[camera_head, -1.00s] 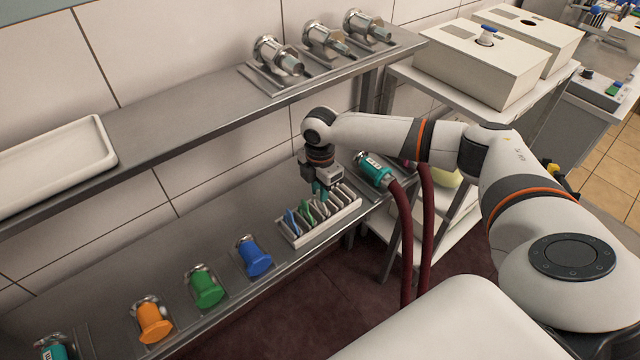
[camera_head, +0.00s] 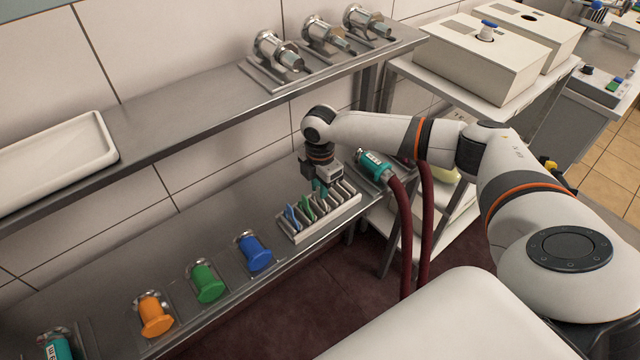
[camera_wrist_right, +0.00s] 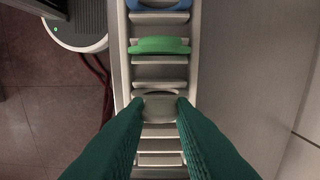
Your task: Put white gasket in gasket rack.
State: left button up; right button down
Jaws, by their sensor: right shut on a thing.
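The gasket rack (camera_head: 291,238) is a pale slotted tray on the lower shelf. It holds a blue gasket (camera_head: 292,216) near its left end and a green gasket (camera_head: 307,209) beside it. My right gripper (camera_head: 322,190) is over the rack with its teal fingers pointing down. In the right wrist view its fingertips (camera_wrist_right: 160,103) are shut on the white gasket (camera_wrist_right: 160,108), which sits between the rack's dividers, past the green gasket (camera_wrist_right: 160,45). How deep the white gasket is in its slot I cannot tell. My left gripper is not in view.
Orange (camera_head: 155,318), green (camera_head: 208,285) and blue (camera_head: 256,254) capped fittings stand along the lower shelf, left of the rack. A teal hose coupling (camera_head: 374,164) with dark red hoses is close to its right. The upper shelf (camera_head: 200,130) runs behind and above.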

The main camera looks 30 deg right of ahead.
jog(key=shift+f, duration=0.1)
jog(key=c, duration=1.1)
grip_release()
jog(key=shift+c, duration=0.2)
notch_tip(320, 180, up, 12)
jog(key=b, duration=0.2)
